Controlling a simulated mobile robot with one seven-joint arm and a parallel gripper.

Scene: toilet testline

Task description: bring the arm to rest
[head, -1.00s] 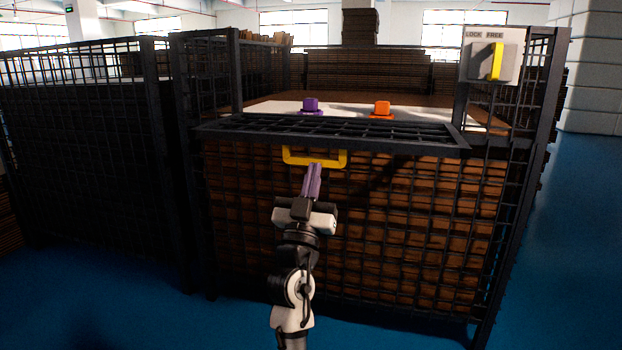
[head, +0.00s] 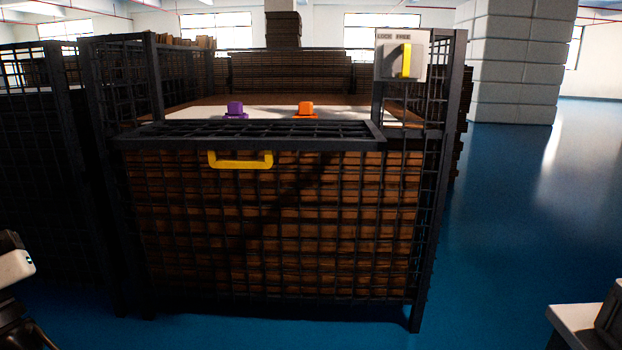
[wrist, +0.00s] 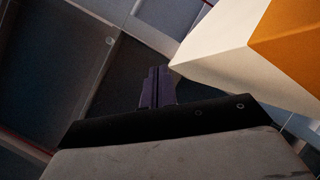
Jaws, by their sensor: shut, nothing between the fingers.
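My gripper (wrist: 158,72) shows in the wrist view, its purple fingers closed together with nothing between them. Only a white and black part of my arm shows at the lower left edge of the head view, and the fingers are out of that frame. The arm is clear of the mesh cage (head: 270,225) and apart from its yellow handle (head: 240,165). The cage's front flap (head: 255,133) lies folded out flat, level with the top of the front panel.
A purple button (head: 235,109) and an orange one (head: 306,109) sit on a white surface in the cage. A lock box (head: 391,62) with a yellow lever is on the right post. A white and orange shape (wrist: 250,55) is near my fingers.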

